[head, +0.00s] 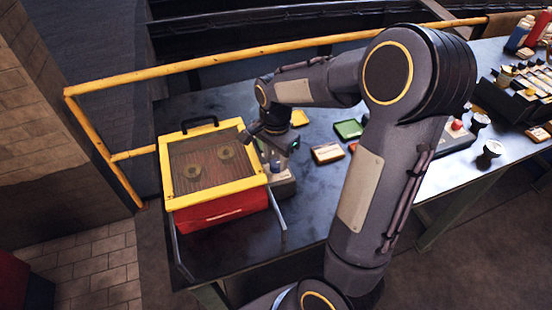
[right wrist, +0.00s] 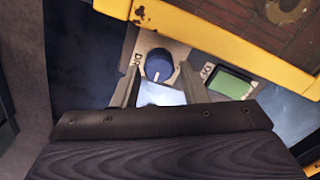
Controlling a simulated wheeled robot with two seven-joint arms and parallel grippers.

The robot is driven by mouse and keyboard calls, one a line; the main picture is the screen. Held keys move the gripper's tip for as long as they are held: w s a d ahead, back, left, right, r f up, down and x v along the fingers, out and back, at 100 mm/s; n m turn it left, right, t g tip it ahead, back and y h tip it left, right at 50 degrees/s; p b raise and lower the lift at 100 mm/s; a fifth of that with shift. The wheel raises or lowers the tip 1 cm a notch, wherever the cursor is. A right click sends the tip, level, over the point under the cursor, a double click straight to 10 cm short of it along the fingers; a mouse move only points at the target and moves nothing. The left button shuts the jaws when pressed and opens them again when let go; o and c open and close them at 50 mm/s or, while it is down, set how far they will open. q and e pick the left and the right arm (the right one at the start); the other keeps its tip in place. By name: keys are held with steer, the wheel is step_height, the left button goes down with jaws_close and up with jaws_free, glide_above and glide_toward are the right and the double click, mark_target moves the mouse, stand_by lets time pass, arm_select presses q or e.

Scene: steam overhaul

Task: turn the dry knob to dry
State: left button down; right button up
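The dry knob (right wrist: 158,65) is a round blue knob with a pale pointer mark, on a light panel (right wrist: 183,50) in the right wrist view. Lettering that looks like "DRY" stands at its left; the lettering at its right is only partly readable. My right gripper (right wrist: 160,76) is open, with one dark finger on each side of the knob in the picture. I cannot tell whether the fingers touch it. In the head view my right gripper (head: 273,160) is at the right side of the red and yellow box (head: 222,212), largely hiding the panel. My left gripper is not in view.
A green patch (right wrist: 230,83) lies right of the knob. The box's yellow frame (right wrist: 205,40) is close above the panel. A yellow rail (head: 210,63) runs behind the table (head: 310,215). Several small items, including a green one (head: 349,129), lie to the right.

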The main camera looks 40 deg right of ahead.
mark_target(276, 163)
step_height(276, 163, up, 7)
steer(key=shift+f, duration=0.2)
stand_by(0.5)
steer(key=s+a+n+t+y, duration=0.3)
steer(key=s+a+n+t, duration=0.2)
steer(key=s+a+n, duration=0.7)
steer(key=s+n, duration=0.2)
steer(key=s, duration=0.2)
steer(key=shift+r+n+t+y, duration=0.3)
steer(key=shift+r+n+y, duration=0.1)
